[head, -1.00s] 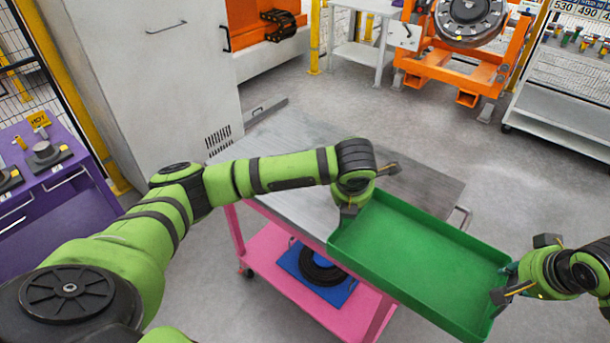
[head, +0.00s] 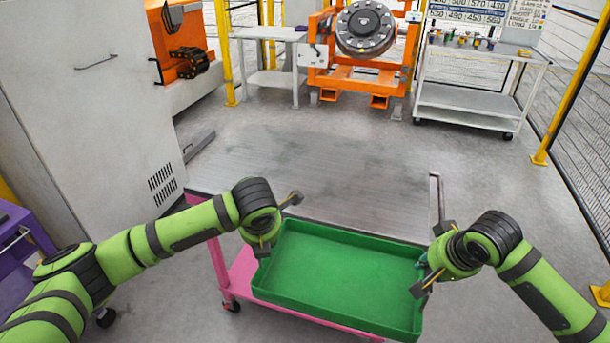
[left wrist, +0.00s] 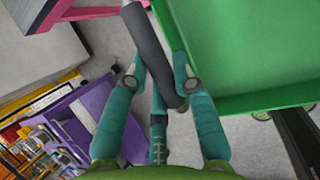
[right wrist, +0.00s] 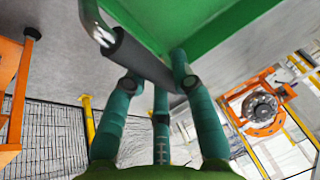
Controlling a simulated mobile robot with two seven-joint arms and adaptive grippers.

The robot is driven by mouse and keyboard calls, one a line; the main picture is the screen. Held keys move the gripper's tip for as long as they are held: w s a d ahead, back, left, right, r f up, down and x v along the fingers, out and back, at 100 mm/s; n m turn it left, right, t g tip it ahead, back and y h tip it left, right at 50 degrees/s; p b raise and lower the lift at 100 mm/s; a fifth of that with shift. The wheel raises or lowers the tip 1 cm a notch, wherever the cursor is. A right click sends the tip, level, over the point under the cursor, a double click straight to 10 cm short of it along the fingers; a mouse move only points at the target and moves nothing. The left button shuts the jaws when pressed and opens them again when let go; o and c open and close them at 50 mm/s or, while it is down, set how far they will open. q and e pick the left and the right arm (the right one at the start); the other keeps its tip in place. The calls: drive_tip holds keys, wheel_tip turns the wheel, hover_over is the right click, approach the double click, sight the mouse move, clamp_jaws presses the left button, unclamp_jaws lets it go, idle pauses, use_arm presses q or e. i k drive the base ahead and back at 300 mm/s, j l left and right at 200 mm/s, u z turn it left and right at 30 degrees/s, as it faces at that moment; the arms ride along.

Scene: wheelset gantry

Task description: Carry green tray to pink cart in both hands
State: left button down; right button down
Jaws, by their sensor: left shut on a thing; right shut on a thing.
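The green tray (head: 340,275) is empty and looks roughly level, held between my two arms at the near side of the pink cart. The cart has a bare grey metal top (head: 330,165) and a pink lower shelf (head: 242,272). The tray overlaps the cart's near edge in the head view; the gap between them cannot be judged. My left gripper (head: 262,248) is shut on the tray's left end; the left wrist view shows a dark handle bar (left wrist: 152,55) between its fingers. My right gripper (head: 424,284) is shut on the right end, with a similar bar (right wrist: 140,55).
A grey cabinet (head: 85,100) stands left of the cart, and a purple cart (head: 18,250) at the far left. An orange wheel stand (head: 360,75) and a grey shelf cart (head: 475,95) stand at the back. Floor right of the cart is clear up to the fence (head: 585,120).

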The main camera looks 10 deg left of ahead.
sight(314, 174)
drive_tip(key=i+j, duration=0.25)
drive_tip(key=i, duration=0.2)
drive_tip(key=i+j, duration=0.3)
drive_tip(key=i, duration=0.15)
drive_tip(key=i+j, duration=0.25)
drive_tip(key=i, duration=0.25)
